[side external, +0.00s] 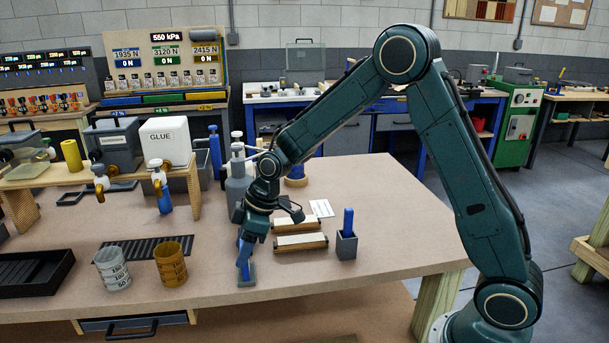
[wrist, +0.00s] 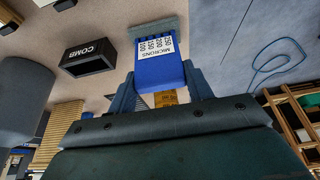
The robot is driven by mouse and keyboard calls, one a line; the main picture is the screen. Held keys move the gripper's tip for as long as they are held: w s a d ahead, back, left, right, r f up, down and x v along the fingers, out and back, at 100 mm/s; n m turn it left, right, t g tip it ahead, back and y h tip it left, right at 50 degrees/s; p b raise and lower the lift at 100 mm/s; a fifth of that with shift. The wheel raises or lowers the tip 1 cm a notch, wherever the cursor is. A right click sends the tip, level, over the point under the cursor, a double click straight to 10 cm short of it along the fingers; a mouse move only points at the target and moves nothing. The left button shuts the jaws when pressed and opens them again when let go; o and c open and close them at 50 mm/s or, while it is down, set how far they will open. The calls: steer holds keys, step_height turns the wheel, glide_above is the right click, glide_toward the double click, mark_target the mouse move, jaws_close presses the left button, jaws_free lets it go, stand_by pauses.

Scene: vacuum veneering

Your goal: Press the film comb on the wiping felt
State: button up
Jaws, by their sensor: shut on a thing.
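The film comb (wrist: 158,72) is a blue block with a white label reading MICRONS and several numbers. My gripper (wrist: 160,92) is shut on it, one finger on each side. In the side view, the blue comb (side external: 243,260) hangs low from my gripper (side external: 246,244), slightly tilted. The wiping felt (side external: 246,280) is a small grey-green pad on the table directly below. It also shows in the wrist view (wrist: 155,27), at the comb's far end. The comb's lower end appears to meet the felt; the exact contact is hard to tell.
A black box marked COMB (wrist: 88,57) looks empty beside the comb. A grey holder (side external: 347,246) with a blue piece stands to the right. Pale slabs (side external: 300,242) lie behind. A clear cup (side external: 112,270) and an amber cup (side external: 171,264) stand left. The front right table is clear.

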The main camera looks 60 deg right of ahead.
steer(key=shift+r, duration=3)
